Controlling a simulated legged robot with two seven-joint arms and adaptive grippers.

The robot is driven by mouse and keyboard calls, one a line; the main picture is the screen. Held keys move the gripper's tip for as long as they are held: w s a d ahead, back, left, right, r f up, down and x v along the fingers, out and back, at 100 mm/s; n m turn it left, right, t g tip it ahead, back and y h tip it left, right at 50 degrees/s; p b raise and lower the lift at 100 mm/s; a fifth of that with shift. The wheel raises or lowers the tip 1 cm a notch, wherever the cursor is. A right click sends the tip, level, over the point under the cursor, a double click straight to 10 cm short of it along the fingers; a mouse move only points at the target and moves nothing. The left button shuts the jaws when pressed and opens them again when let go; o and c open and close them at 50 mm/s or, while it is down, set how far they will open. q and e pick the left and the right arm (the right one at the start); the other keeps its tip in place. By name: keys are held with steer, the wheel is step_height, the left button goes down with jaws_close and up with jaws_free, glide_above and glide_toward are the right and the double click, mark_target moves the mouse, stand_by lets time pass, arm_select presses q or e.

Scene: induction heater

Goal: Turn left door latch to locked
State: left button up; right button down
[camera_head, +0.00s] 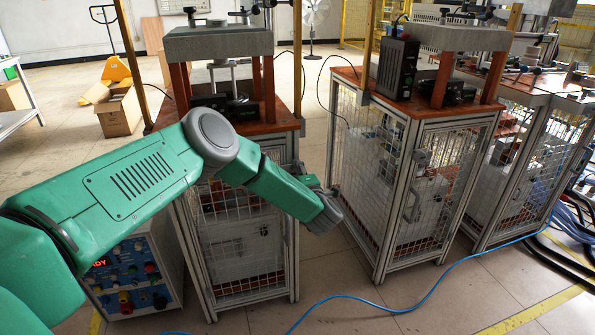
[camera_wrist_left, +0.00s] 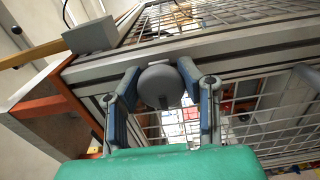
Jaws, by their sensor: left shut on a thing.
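My left gripper (camera_head: 325,210) reaches in from the left at the right front of the left machine's mesh cage (camera_head: 240,235). In the left wrist view, my left gripper's two fingers (camera_wrist_left: 159,72) stand on either side of a round grey latch knob (camera_wrist_left: 160,88) and are shut on it. The latch knob has a narrow grip ridge and sits at a metal frame bar (camera_wrist_left: 235,42) of the caged door. In the head view, my own arm and gripper hide the latch. My right gripper is in neither view.
A second caged machine (camera_head: 400,180) stands to the right, with a floor gap between. A control box (camera_head: 135,270) with knobs stands at lower left. A blue cable (camera_head: 440,278) crosses the floor. A cardboard box (camera_head: 118,112) lies behind.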

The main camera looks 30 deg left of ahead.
arm_select(q)
steer(key=shift+f, duration=0.1)
stand_by(0.3)
steer(key=o, duration=1.2)
steer(key=shift+w+f, duration=0.15)
steer(key=shift+d, duration=0.1)
steer(key=v, duration=1.2)
